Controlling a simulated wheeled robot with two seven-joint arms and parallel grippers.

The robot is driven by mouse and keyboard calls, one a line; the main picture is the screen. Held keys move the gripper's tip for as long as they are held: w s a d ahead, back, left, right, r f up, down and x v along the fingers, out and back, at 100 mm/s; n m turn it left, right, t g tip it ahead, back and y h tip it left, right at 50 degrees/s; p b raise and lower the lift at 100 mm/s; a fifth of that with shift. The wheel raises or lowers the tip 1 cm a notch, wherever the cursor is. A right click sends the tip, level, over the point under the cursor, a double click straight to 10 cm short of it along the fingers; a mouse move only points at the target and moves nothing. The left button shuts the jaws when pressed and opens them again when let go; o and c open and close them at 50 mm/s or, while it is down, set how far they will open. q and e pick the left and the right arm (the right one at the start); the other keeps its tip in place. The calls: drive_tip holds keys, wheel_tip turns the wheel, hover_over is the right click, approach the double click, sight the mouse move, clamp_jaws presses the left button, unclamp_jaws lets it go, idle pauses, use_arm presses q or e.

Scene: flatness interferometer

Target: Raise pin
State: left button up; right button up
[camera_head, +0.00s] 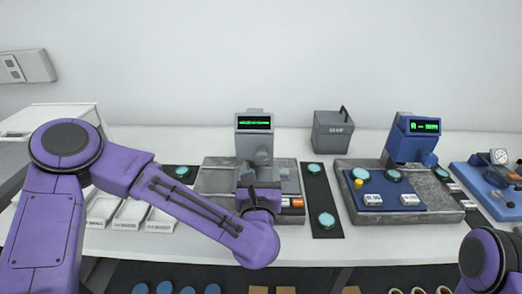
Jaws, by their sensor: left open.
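A grey instrument (254,146) with a green display stands on a grey stone slab (218,178) at the centre of the bench. My left gripper (262,187) is in front of this instrument, low over the slab, and is open. My own wrist hides much of the gripper and the front of the slab. I cannot make out the pin; it may be hidden there. A small orange and white part (292,202) lies just right of my left gripper. Only a rounded part of my right arm shows at the bottom right; its gripper is out of view.
A blue instrument (411,137) stands on a second stone slab, with a blue plate (384,201), a yellow knob (358,184) and teal discs. A dark strip (321,196) with teal discs lies between the slabs. White trays (131,214) are at left.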

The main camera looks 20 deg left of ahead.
sight(261, 159)
use_arm(q)
drive_tip(key=p+x, duration=0.1)
drive_tip(key=x, duration=0.5)
drive_tip(key=shift+w+d+f+p, duration=0.1)
drive_tip(key=shift+w+f+p, duration=0.05)
drive_tip(key=shift+w+p, duration=0.15)
drive_tip(key=shift+s, duration=0.1)
drive_tip(key=c, duration=1)
